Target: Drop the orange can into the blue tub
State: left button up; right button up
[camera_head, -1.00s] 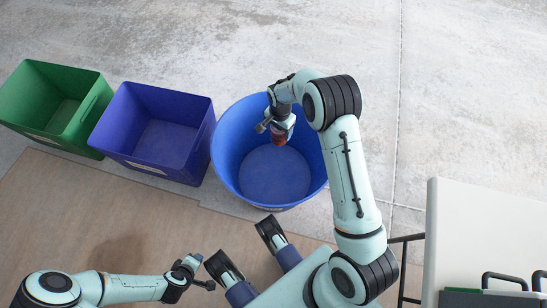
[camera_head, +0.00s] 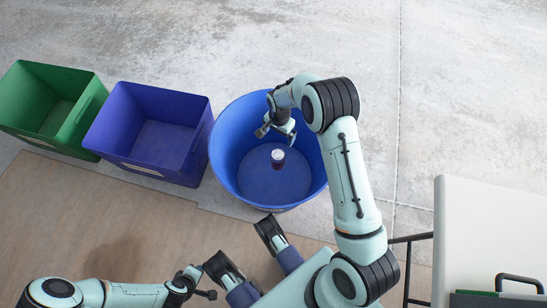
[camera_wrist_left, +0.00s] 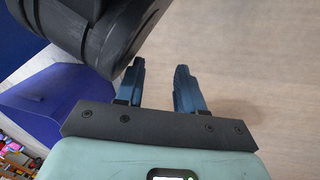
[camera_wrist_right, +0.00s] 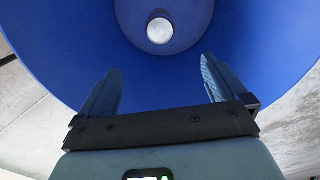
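The can (camera_head: 278,158) has a pale round top and a dark reddish side, and appears upright inside the round blue tub (camera_head: 228,150). I cannot tell if it is on the tub's floor or still in the air. My right gripper (camera_head: 276,132) is over the tub, open and empty, apart from the can. In the right wrist view the can's top (camera_wrist_right: 160,30) shows beyond the spread fingers (camera_wrist_right: 160,72), against the tub's blue inside (camera_wrist_right: 60,40). My left gripper (camera_head: 206,282) is low over the brown floor area, its fingers (camera_wrist_left: 160,70) apart with nothing between them.
A square blue-purple bin (camera_head: 195,140) stands just left of the tub, and a green bin (camera_head: 88,115) stands further left. A white-topped table (camera_head: 490,230) is at the right. The concrete floor (camera_head: 200,40) behind is clear.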

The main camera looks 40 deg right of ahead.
pick_arm(q)
jog(key=r+p, duration=0.1)
jog(key=d+r+p, duration=0.1)
jog(key=r, duration=0.1)
jog(key=d+r+p, duration=0.1)
jog(key=r, duration=0.1)
jog(key=shift+w+r+p, duration=0.15)
jog(key=shift+w+p, duration=0.1)
jog(key=shift+p, duration=0.05)
pick_arm(e)
notch_tip(320, 180, up, 14)
jog(key=shift+f, duration=0.25)
jog(key=shift+f, duration=0.1)
